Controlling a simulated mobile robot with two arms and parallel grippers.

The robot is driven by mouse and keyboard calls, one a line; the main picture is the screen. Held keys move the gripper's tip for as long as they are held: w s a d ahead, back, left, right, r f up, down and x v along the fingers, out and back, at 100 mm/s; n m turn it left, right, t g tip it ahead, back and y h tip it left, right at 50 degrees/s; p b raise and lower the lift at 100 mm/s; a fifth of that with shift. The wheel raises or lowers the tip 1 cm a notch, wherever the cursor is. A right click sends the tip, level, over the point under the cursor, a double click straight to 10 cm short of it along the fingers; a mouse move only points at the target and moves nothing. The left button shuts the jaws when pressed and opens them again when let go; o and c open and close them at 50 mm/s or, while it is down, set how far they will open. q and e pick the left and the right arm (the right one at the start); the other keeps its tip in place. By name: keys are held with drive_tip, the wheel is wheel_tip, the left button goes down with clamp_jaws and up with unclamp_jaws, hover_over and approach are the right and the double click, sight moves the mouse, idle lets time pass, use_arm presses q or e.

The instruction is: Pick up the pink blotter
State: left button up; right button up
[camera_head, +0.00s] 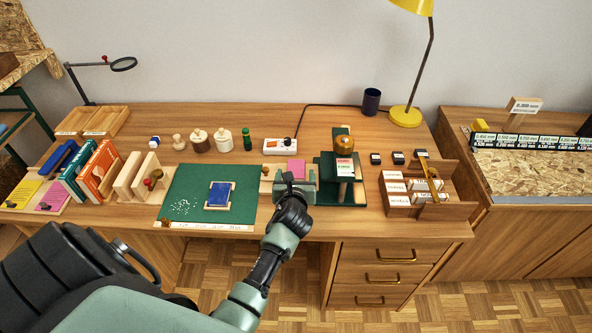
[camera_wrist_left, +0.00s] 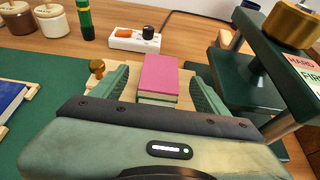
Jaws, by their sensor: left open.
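A pink-topped block (camera_head: 296,168) with pale and green layers below stands on a light wooden board, left of a green press (camera_head: 343,185). It also shows in the left wrist view (camera_wrist_left: 158,75). My left gripper (camera_head: 295,187) is open. Its two green fingers stand on either side of the block in the left wrist view (camera_wrist_left: 160,92), with a gap visible on each side. The block's near lower part is hidden by the gripper body. A flat pink piece (camera_head: 50,198) lies at the desk's left end; I cannot tell which pink thing is the blotter. My right gripper is not in view.
The green press stands close to the right finger. A small brass-topped wooden knob (camera_wrist_left: 96,68) is left of the left finger. A green mat (camera_head: 190,195) bears a blue book (camera_head: 219,194). A white power strip (camera_head: 280,146) lies behind. A wooden tray (camera_head: 428,211) is right.

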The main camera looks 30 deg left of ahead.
sight(296, 170)
use_arm(q)
drive_tip(key=shift+x, duration=1.45)
drive_tip(key=c, duration=1.4)
drive_tip(key=shift+r, duration=0.15)
